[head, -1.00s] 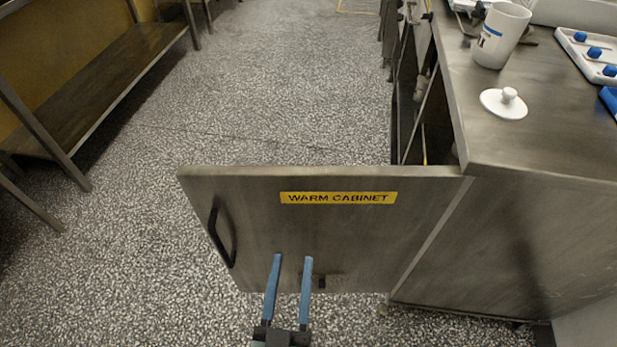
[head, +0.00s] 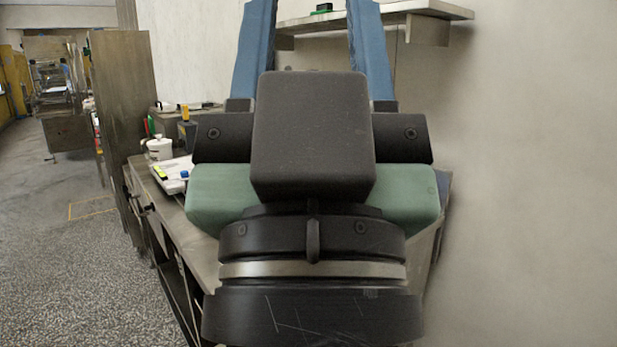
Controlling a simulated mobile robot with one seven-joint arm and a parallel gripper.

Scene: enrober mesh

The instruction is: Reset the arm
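My gripper (head: 311,22) fills the middle of the head view, close to the camera and pointing up. Its two blue fingers stand wide apart, and their tips run past the top edge of the picture. The black wrist and green gripper body hide much of the counter behind. The warm cabinet door is not in view.
A steel counter (head: 205,245) runs along the right wall with a white pot (head: 159,149) and a white tray (head: 172,172) on it. A wall shelf (head: 405,12) is behind the fingers. A tall steel panel (head: 124,95) stands further back. The speckled floor (head: 60,250) at left is clear.

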